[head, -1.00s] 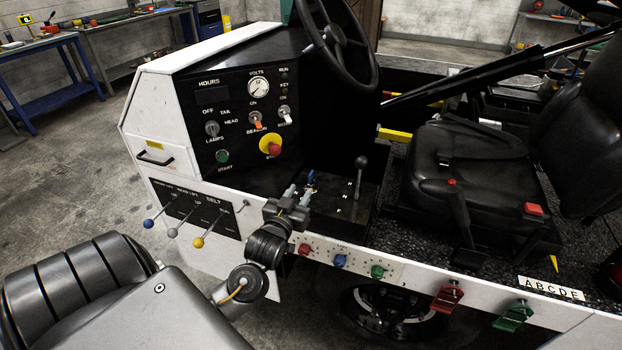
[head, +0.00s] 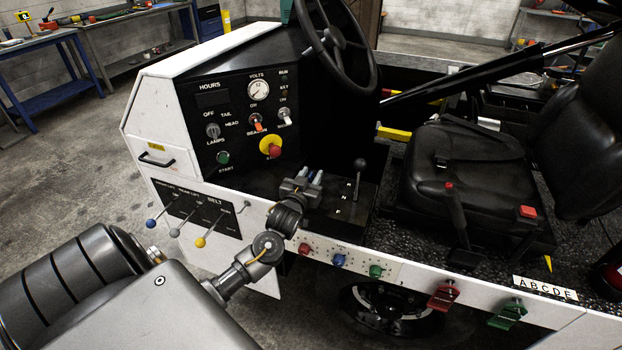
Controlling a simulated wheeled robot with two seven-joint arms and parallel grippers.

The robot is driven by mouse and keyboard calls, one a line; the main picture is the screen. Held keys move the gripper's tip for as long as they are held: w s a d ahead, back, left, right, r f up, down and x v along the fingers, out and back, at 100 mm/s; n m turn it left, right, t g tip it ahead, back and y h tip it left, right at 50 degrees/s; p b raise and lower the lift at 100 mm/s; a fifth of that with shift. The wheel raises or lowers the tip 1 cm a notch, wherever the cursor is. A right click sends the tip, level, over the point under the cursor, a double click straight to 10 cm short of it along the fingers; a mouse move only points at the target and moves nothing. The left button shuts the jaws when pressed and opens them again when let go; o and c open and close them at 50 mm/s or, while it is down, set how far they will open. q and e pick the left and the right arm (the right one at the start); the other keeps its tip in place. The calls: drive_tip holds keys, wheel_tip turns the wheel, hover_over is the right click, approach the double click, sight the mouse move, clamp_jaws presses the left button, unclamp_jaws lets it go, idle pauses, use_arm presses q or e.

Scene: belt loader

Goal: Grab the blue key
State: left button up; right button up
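The blue key (head: 307,181) is a small blue shape on the dark floor panel left of the gear lever, mostly hidden by my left gripper. My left gripper (head: 309,176) reaches over the white side wall, with its two light fingers pointing away from me. A gap shows between the fingers, and the blue key shows in or just behind that gap. The gripper looks open; contact with the key cannot be made out. My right gripper is not in view.
The gear lever (head: 359,176) stands close to the right of my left gripper. The steering wheel (head: 345,45) hangs above, and the control panel (head: 240,120) rises at the left. The black seat (head: 470,160) is at the right. Belt levers (head: 200,242) stick out of the white side.

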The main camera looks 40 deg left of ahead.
use_arm(q)
clamp_jaws()
idle(0.3)
